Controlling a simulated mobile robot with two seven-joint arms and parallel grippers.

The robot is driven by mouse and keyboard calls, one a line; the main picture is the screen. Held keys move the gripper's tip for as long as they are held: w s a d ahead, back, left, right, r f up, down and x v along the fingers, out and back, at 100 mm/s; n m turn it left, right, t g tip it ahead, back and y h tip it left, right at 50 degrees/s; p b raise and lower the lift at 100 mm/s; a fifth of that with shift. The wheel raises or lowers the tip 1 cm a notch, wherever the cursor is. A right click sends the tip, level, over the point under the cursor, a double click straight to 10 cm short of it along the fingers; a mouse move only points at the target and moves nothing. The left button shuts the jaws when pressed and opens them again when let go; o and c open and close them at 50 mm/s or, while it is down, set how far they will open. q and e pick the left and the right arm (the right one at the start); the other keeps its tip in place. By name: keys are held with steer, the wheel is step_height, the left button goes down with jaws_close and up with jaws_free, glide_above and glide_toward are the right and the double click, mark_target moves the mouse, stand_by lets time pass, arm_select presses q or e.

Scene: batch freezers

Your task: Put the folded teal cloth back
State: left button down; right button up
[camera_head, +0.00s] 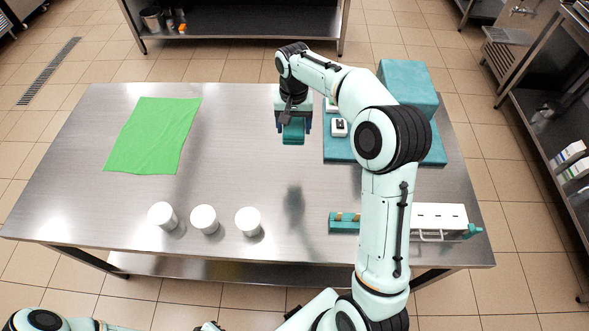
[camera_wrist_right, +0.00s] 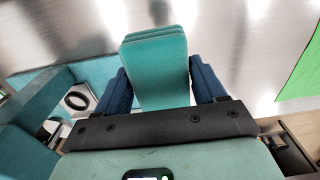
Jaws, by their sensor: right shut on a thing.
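The folded teal cloth (camera_head: 292,134) is a small layered block. My right gripper (camera_head: 293,125) is shut on it and holds it above the bare steel table, right of the table's middle and apart from the top; a shadow falls nearer the front. In the right wrist view the cloth (camera_wrist_right: 157,72) sits between the two dark blue fingers of the right gripper (camera_wrist_right: 162,86), its stacked folds at the far end. My left gripper is not in view.
A teal tray (camera_head: 340,153) with small white items and a teal box (camera_head: 408,82) stand right of the gripper, partly hidden by my arm. A green cloth (camera_head: 152,135) lies left. Three white cups (camera_head: 204,219) and a white rack (camera_head: 440,216) stand at the front. The table's middle is clear.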

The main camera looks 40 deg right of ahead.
steer(key=b, duration=0.1)
glide_above(294, 171)
step_height(294, 171, down, 15)
steer(key=shift+r, duration=0.15)
steer(key=shift+f, duration=2.35)
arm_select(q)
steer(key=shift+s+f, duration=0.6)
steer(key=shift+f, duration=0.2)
arm_select(e)
steer(key=shift+f, duration=0.1)
steer(key=shift+f, duration=0.15)
steer(key=o, duration=1)
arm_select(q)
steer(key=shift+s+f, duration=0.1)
arm_select(e)
steer(key=shift+r, duration=0.2)
